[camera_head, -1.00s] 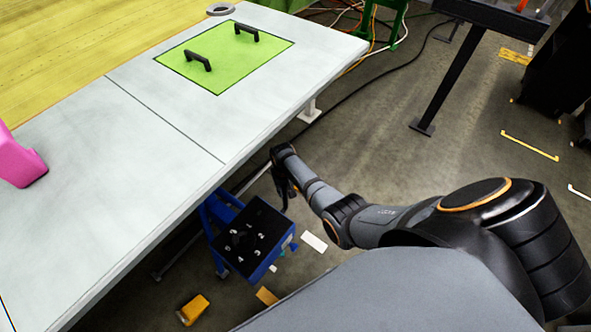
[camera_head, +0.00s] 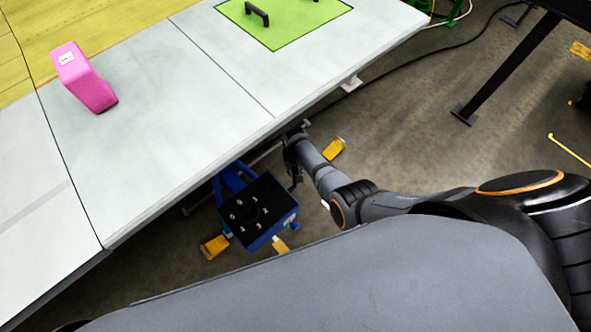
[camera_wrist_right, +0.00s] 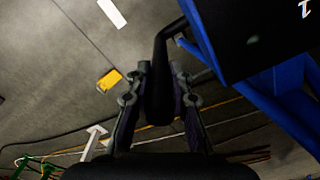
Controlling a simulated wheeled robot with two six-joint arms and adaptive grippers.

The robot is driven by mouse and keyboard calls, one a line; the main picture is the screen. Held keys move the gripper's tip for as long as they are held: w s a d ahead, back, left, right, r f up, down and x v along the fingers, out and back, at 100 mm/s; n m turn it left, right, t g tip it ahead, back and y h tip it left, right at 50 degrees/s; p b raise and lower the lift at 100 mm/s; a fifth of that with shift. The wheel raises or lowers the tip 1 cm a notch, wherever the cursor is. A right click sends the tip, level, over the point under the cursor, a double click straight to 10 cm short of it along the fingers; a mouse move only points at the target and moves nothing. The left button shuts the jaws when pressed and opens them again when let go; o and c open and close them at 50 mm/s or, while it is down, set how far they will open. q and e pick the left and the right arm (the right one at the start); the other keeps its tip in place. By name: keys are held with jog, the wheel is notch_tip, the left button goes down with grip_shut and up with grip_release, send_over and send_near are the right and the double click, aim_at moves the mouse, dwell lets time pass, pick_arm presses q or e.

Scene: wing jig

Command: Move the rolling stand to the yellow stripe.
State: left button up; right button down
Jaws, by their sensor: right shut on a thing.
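The rolling stand, blue with a dark top (camera_head: 250,212), is on the floor beside the white table's near edge in the head view. Part of its blue frame (camera_wrist_right: 285,85) shows at the upper right of the right wrist view. My right gripper (camera_head: 296,142) is at the stand's upper right; in the wrist view its fingers (camera_wrist_right: 155,90) are shut around a dark handle bar (camera_wrist_right: 170,40) running along the stand. A yellow stripe (camera_head: 570,150) lies on the floor at the far right; I cannot tell if it is the task's stripe. My left gripper is not in view.
The table (camera_head: 170,120) overhangs the floor next to the stand and carries a pink block (camera_head: 85,78) and a green panel (camera_head: 280,15). Yellow pieces (camera_head: 214,247) lie on the floor near the stand. A dark table leg (camera_head: 505,70) and a cable are at upper right.

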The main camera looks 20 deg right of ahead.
jog(key=c, duration=1.2)
grip_release()
jog(key=shift+w, duration=0.1)
notch_tip(320, 180, up, 8)
jog(key=shift+f, duration=0.25)
